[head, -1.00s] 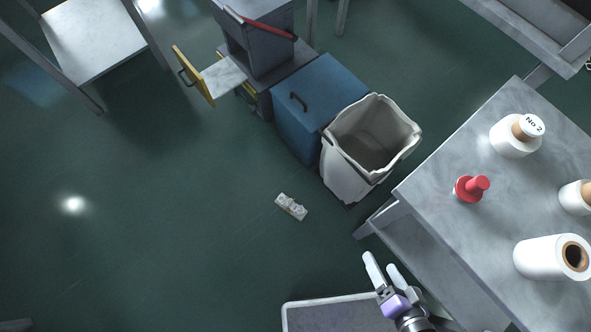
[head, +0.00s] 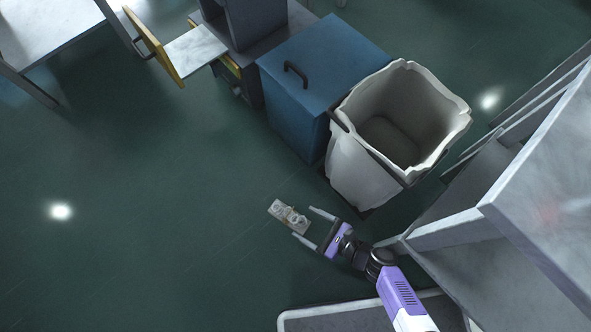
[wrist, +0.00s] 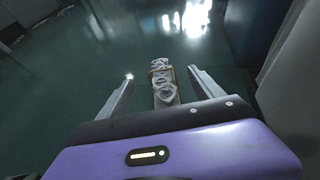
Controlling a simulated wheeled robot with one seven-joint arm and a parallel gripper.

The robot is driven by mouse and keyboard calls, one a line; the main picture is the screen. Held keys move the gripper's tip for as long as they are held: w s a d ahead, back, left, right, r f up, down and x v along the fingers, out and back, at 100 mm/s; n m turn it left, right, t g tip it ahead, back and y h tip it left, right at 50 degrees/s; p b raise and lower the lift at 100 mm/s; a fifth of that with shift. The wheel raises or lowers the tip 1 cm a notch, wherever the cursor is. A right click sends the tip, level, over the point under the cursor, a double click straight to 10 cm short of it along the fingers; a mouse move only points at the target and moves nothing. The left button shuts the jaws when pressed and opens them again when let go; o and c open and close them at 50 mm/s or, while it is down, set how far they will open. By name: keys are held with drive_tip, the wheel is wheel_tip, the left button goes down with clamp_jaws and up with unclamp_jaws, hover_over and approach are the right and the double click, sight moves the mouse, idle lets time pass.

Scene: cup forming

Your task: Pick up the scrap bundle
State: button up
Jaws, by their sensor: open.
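The scrap bundle (head: 289,217) is a small pale block with a lumpy top, lying on the dark green floor. My gripper (head: 309,225) is open and low, at the bundle's right end in the head view. In the wrist view the bundle (wrist: 164,82) lies lengthwise ahead, centred between my open fingers (wrist: 162,85), with a tan band across it. Its near end shows between the fingers. I cannot tell whether either finger touches it.
A white lined bin (head: 360,170) stands just behind my gripper, beside a blue cabinet (head: 300,110). A grey table (head: 540,190) is at the right. A pale-rimmed mat or tray (head: 330,312) lies at the front. The floor to the left is clear.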

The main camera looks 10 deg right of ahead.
sight(289, 216)
drive_tip(key=shift+w+a+f+m+b, duration=0.35)
drive_tip(key=shift+w+a+f, duration=0.15)
drive_tip(key=shift+w, duration=0.2)
drive_tip(key=shift+b+x, duration=0.35)
drive_tip(key=shift+x, duration=0.5)
drive_tip(key=b+x, duration=0.1)
drive_tip(key=x, duration=0.1)
drive_tip(key=b+x, duration=0.1)
drive_tip(key=x, duration=0.1)
drive_tip(key=shift+s+f+b, duration=0.2)
drive_tip(key=shift+f+b, duration=0.1)
drive_tip(key=shift+b, duration=0.1)
drive_tip(key=shift+w+a+f, duration=0.1)
drive_tip(key=shift+w+a, duration=0.2)
drive_tip(key=shift+w, duration=0.05)
drive_tip(key=c, duration=1.6)
